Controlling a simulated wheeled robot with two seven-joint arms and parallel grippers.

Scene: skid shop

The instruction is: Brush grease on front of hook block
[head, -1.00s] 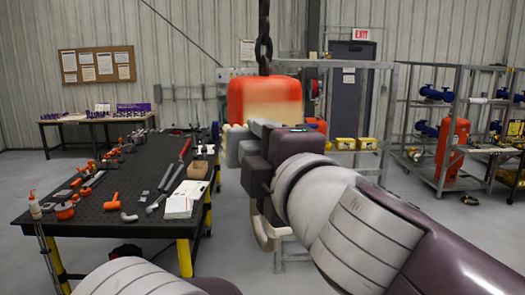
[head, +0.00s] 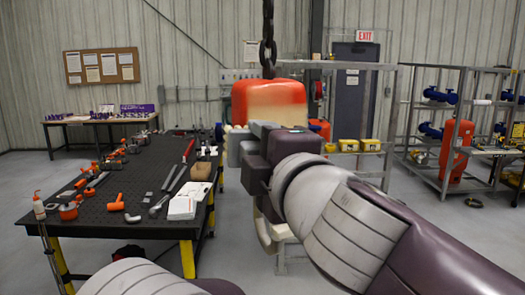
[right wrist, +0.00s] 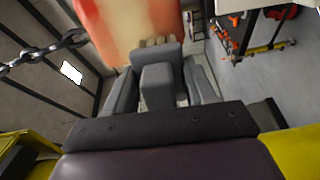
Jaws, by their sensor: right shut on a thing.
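The hook block (head: 240,101) is orange-red and hangs from a dark chain (head: 268,45). A cream patch (head: 280,97) covers much of its face, and in the right wrist view the block (right wrist: 115,25) fills the top. My right gripper (head: 243,141) is just below and in front of the block. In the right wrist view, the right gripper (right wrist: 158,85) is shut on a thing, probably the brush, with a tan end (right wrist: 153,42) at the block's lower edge. Contact cannot be told. My left forearm shows at the bottom; its gripper is out of frame.
A black perforated table (head: 95,222) with tools and orange fittings stands at left. A grey rack (head: 385,120) with yellow bins is behind the block. Shelves (head: 443,140) with blue parts and an orange cylinder stand at right. Open floor lies between.

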